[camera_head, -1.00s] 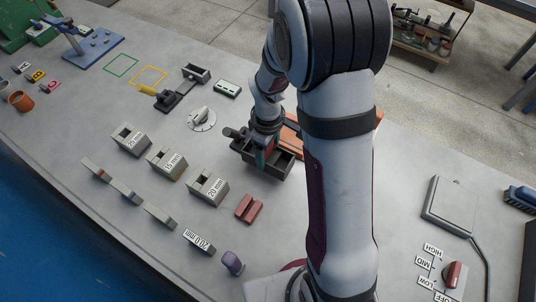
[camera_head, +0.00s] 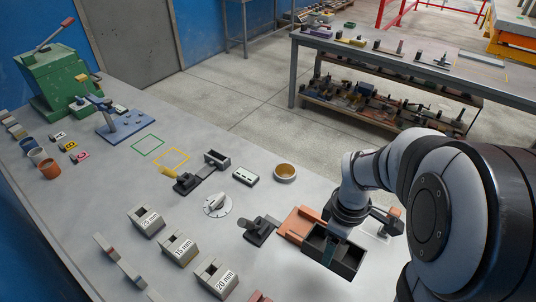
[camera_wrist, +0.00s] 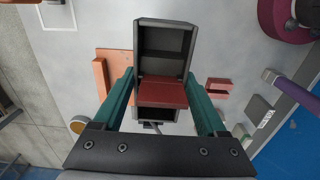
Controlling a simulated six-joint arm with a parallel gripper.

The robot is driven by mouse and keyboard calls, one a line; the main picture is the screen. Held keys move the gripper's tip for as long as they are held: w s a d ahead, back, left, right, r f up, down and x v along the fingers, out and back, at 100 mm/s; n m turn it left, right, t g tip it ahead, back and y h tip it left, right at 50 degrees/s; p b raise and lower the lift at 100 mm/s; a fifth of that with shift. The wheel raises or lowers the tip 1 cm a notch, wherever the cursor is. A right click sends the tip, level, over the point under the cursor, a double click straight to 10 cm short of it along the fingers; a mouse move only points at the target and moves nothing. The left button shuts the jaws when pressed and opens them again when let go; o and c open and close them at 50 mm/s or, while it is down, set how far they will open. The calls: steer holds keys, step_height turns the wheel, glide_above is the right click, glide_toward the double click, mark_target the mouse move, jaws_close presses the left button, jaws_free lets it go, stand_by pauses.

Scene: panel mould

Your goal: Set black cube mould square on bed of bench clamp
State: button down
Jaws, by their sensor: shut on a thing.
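The black cube mould (camera_head: 347,262) is an open-topped dark box with a red plate (camera_wrist: 163,91) across its inside in the wrist view. My gripper (camera_wrist: 160,82) has its teal fingers against the two sides of the mould (camera_wrist: 162,38). In the head view one finger shows at the mould's left part. I cannot tell whether the mould touches the bench.
An orange plate (camera_head: 299,222) lies close behind the mould. A dial (camera_head: 216,205), a yellow-handled black fixture (camera_head: 199,172), a round tan dish (camera_head: 285,172) and labelled grey blocks (camera_head: 179,249) stand to the left. The bench (camera_head: 130,185) has bare patches between them.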

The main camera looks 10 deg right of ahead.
steer(key=w+a+r+m, duration=0.3)
steer(key=a+r+m, duration=0.15)
steer(key=r, duration=0.25)
steer(key=w+a+r+m, duration=0.3)
steer(key=a+r+m, duration=0.15)
steer(key=r, duration=0.35)
steer(key=s+d+f+n, duration=0.2)
steer(key=d+f+n, duration=0.1)
steer(key=f, duration=0.2)
steer(key=s+d+f+n, duration=0.2)
steer(key=d+f+n, duration=0.1)
steer(key=f, duration=0.2)
steer(key=s+d+f+n, duration=0.2)
steer(key=d+f+n, duration=0.1)
steer(key=f, duration=0.1)
steer(key=shift+f, duration=0.4)
steer(key=shift+a+f, duration=0.1)
steer(key=shift+f, duration=0.15)
steer(key=w+a+f, duration=0.1)
steer(key=a+f, duration=0.1)
steer(key=a, duration=0.1)
steer(key=w+a+f, duration=0.2)
steer(key=a, duration=0.1)
steer(key=w+a+f, duration=0.2)
steer(key=a, duration=0.1)
steer(key=shift+w+a+f, duration=0.2)
steer(key=shift+w+f, duration=0.05)
steer(key=shift+w+a+f, duration=0.1)
steer(key=shift+a+f, duration=0.05)
steer(key=shift+f, duration=2)
